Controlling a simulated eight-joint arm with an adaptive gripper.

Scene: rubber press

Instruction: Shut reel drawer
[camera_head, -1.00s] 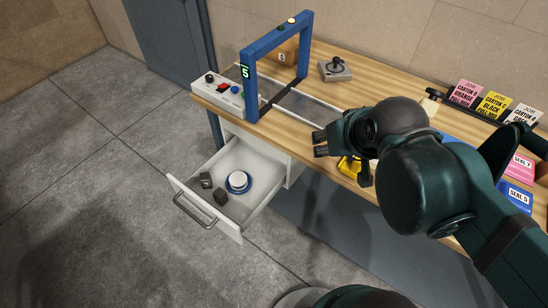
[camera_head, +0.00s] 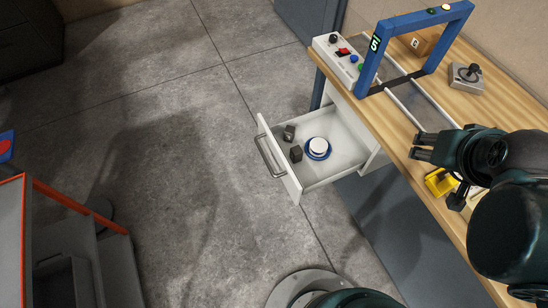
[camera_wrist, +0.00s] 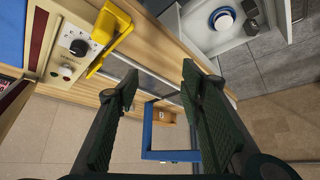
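The reel drawer (camera_head: 335,172) is pulled out from under the workbench, its white front and grey bar handle (camera_head: 269,157) facing left in the head view. Inside lie a blue and white reel (camera_head: 318,148) and two small dark blocks (camera_head: 292,143). Part of the open drawer also shows at the top of the wrist view (camera_wrist: 208,45). My gripper (camera_head: 418,147) is over the bench, to the right of the drawer and apart from it. In the wrist view its two fingers (camera_wrist: 158,85) stand wide apart with nothing between them.
A blue frame (camera_head: 370,70) and a white button box (camera_head: 338,60) stand on the wooden bench (camera_head: 500,125). A yellow part (camera_head: 440,182) is near my gripper. The floor (camera_head: 190,170) left of the drawer is clear; an orange-edged cabinet (camera_head: 75,210) stands at lower left.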

